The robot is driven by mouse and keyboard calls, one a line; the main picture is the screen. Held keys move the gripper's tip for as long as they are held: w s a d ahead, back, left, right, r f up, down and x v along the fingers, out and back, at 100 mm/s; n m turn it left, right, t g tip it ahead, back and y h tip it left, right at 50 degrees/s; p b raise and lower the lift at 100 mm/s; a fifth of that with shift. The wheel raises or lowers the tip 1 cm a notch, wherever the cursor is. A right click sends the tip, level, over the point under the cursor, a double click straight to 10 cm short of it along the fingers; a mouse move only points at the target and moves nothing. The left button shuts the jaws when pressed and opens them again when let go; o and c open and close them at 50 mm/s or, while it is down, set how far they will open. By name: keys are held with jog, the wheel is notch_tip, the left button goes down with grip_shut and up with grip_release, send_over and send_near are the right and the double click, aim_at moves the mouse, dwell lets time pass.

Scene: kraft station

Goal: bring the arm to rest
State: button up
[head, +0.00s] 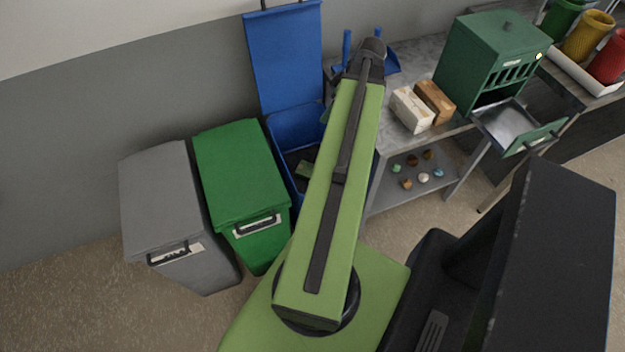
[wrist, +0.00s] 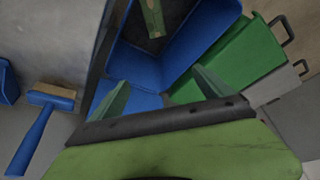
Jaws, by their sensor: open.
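My arm stretches out toward the back in the head view, and its own links hide most of my gripper there. In the wrist view my gripper (wrist: 160,84) shows two green fingers spread apart with nothing between them. It is over or near the open blue bin (wrist: 140,65), which also stands with its lid raised behind my arm in the head view (head: 283,60). A green and tan block-like thing (wrist: 153,18) lies on the dark bottom of the bin.
A closed green bin (head: 240,180) and a closed grey bin (head: 165,205) stand left of the blue one. To the right is a metal table (head: 425,60) with two blocks and a green cabinet (head: 490,60), its drawer (head: 510,125) open. A blue brush (wrist: 40,120) is near my gripper.

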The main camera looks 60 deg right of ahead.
dwell(0.5)
jog(key=w+a+n+g+y, duration=0.15)
jog(key=w+a+n, duration=0.45)
jog(key=w+a, duration=1.6)
jog(key=w+a+f+m+g+h, duration=0.1)
jog(key=a+m, duration=0.3)
jog(key=a, duration=1.1)
jog(key=w+a+f+m+g+h, duration=0.1)
jog(key=w+a+m+g, duration=0.1)
jog(key=a, duration=1.3)
jog(key=shift+w+m, duration=0.9)
jog(key=shift+w, duration=0.2)
